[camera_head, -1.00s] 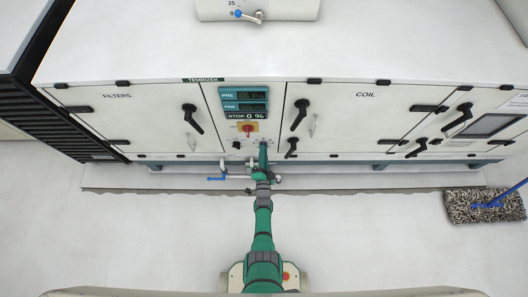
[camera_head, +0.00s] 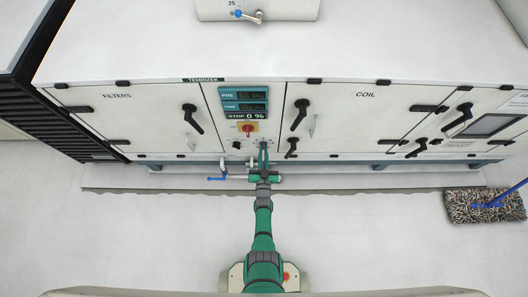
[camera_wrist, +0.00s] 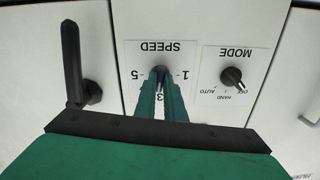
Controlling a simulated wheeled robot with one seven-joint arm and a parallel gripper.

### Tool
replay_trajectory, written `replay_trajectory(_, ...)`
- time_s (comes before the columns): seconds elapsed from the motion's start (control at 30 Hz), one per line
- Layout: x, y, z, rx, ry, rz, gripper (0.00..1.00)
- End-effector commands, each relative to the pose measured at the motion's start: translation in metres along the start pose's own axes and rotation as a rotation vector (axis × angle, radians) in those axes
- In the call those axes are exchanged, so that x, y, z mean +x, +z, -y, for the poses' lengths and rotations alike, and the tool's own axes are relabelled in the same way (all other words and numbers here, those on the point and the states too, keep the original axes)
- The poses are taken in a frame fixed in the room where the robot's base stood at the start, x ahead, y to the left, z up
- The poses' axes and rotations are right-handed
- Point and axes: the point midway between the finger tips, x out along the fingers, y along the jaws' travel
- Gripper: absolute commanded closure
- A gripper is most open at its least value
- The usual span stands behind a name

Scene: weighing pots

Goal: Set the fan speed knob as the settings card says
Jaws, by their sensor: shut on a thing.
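The fan speed knob (camera_wrist: 158,70) sits on a white plate marked SPEED, which appears upside down in the wrist view. My gripper (camera_wrist: 159,77) has its two green fingers closed on the knob, one on each side. Numbers 5, 3 and 1 show around the fingers; the knob's pointer is hidden. In the head view my gripper (camera_head: 263,145) reaches the panel below the red and yellow switch. The display (camera_head: 246,104) above reads STOP 0 %. A white sheet (camera_head: 515,104) is at the far right; its text is too small to read, so I cannot tell whether it is the settings card.
A MODE knob (camera_wrist: 231,77) is beside the speed plate. A black door handle (camera_wrist: 72,65) stands on the other side. A blue-handled valve (camera_head: 217,178) is just left of my gripper in the head view. A mop (camera_head: 484,206) lies on the floor at right.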

Motion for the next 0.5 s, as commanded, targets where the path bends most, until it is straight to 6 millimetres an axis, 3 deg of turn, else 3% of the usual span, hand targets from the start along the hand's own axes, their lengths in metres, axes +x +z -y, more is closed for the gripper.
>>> replay_trajectory(0.5, 0.0002, 0.0006, -0.0002, -0.488, 0.0, 0.002, 1.0)
